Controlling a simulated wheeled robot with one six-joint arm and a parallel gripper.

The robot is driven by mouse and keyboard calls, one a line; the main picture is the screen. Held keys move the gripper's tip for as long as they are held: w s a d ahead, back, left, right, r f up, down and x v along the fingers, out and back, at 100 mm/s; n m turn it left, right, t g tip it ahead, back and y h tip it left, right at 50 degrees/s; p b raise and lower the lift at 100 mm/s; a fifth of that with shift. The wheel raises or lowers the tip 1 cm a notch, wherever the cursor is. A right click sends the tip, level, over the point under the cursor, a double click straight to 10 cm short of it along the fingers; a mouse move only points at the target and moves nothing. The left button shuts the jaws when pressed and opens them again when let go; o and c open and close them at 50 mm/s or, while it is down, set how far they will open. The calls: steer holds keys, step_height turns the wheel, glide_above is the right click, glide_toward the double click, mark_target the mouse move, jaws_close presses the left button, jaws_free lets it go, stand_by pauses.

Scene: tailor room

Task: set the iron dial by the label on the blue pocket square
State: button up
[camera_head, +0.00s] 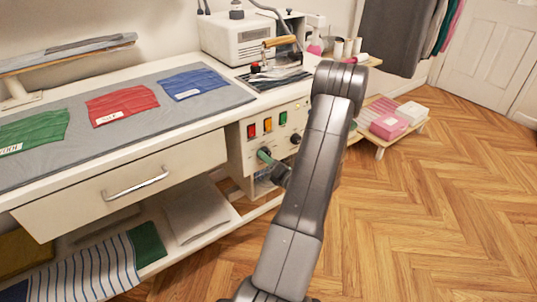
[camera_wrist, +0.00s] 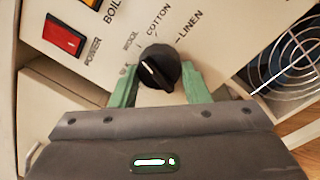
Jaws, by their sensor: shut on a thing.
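The blue pocket square (camera_head: 194,82) lies on the grey mat at the back of the counter. Its white label (camera_head: 187,94) is too small to read. The black iron dial (camera_wrist: 160,68) is on the panel in the wrist view, with WOOL, COTTON and LINEN printed around it and a partly hidden mark at lower left. Its white pointer line is turned to the upper left, between that mark and WOOL. My gripper (camera_wrist: 157,76) has its green fingers on both sides of the dial, shut on it. In the head view my gripper (camera_head: 265,157) is at the panel, hiding the dial.
A red pocket square (camera_head: 122,101) and a green one (camera_head: 35,130) lie on the grey mat (camera_head: 150,122), each labelled. A red power button (camera_wrist: 62,37) is left of the dial. The wire fan grille (camera_wrist: 297,62) is at right. The drawer handle (camera_head: 137,184) juts out at left.

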steer(key=m+p, duration=0.3)
steer(key=m, duration=0.3)
steer(key=shift+s+a+h, duration=0.1)
steer(key=shift+h, duration=0.2)
stand_by(0.4)
steer(key=o, duration=1)
steer(key=v, duration=1.3)
steer(key=shift+s+f, duration=0.25)
steer(key=shift+s, duration=0.15)
steer(key=shift+w, duration=0.1)
